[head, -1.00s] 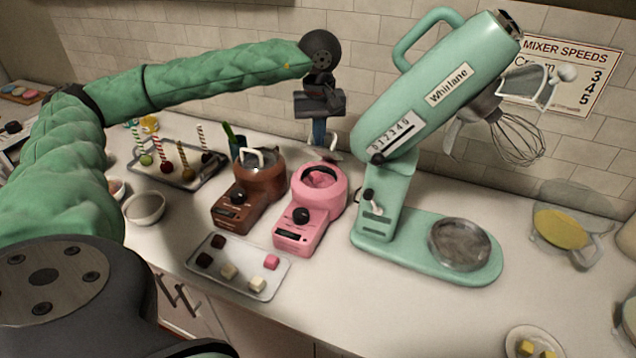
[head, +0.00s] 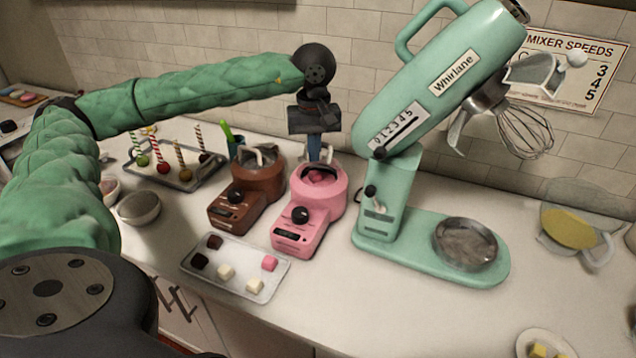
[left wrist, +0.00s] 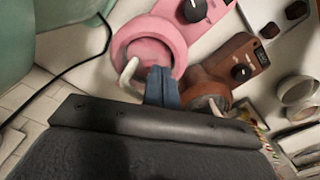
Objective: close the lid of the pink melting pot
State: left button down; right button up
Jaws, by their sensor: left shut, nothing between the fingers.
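The pink melting pot (head: 305,225) stands on the counter between a brown pot and the mixer, with pink contents in its round bowl. A pale handle of its lid shows at the back of the bowl; it also shows in the left wrist view (left wrist: 128,72). The lid looks raised at the back, but its exact angle is hard to tell. My left gripper (head: 314,152) is shut and empty, its blue fingers pointing down at the pot's back rim beside the handle. In the left wrist view the fingertips (left wrist: 160,75) overlap the rim; contact cannot be told. My right gripper is not visible.
The brown melting pot (head: 245,195) stands close on the left. The large green mixer (head: 395,185) stands close on the right. A tray of sweets (head: 240,282) lies in front, and a cake-pop tray (head: 180,183) lies further left. The tiled wall is behind.

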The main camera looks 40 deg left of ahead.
pick_arm(q)
jog(key=shift+r, duration=0.1)
notch_tip(320, 180, up, 8)
jog(key=s+p, duration=0.2)
jog(key=s, duration=0.1)
jog(key=shift+d+f, duration=0.25)
jog(key=shift+d, duration=0.1)
dwell(0.5)
